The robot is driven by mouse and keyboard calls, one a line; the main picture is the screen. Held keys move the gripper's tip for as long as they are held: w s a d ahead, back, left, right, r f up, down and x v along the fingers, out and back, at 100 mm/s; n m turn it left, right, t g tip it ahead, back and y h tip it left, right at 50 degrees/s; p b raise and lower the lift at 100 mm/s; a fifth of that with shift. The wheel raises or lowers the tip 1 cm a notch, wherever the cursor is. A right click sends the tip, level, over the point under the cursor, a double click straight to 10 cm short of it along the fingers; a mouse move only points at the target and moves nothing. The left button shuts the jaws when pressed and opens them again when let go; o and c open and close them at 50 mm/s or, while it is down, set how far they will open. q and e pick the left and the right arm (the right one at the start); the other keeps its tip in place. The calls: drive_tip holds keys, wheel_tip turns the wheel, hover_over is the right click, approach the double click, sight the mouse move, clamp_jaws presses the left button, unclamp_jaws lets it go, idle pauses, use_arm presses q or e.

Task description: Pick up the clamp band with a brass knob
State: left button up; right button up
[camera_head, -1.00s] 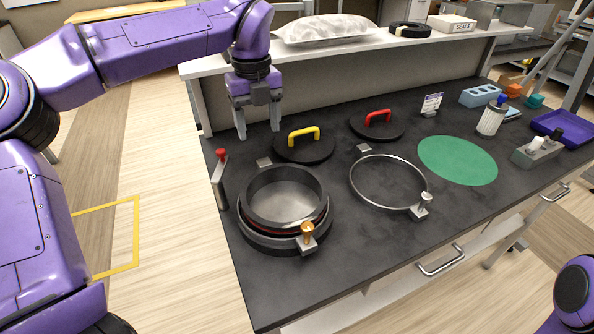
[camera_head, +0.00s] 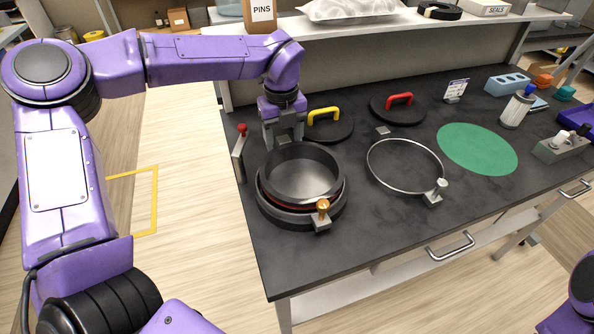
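The clamp band with a brass knob (camera_head: 323,207) sits around the lower part of a black round port (camera_head: 304,178) on the dark bench. Its knob and grey block face the front; its far side is hidden by the port and my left gripper. My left gripper (camera_head: 283,143) points down just behind the port. Its two fingers are apart, and I see nothing held; the tips are close to the port's back rim, and I cannot tell whether they touch anything. A second clamp band, with a silver knob (camera_head: 440,186), lies on the bench to the right. My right gripper is out of view.
A red-topped lever (camera_head: 240,150) stands at the bench's left edge, close to my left gripper. A lid with a yellow handle (camera_head: 330,126) and a lid with a red handle (camera_head: 398,108) lie behind. A green disc (camera_head: 477,149) is bare. The front of the bench is clear.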

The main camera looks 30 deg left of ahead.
use_arm(q)
drive_tip(key=shift+w, duration=0.1)
drive_tip(key=c, duration=1)
clamp_jaws()
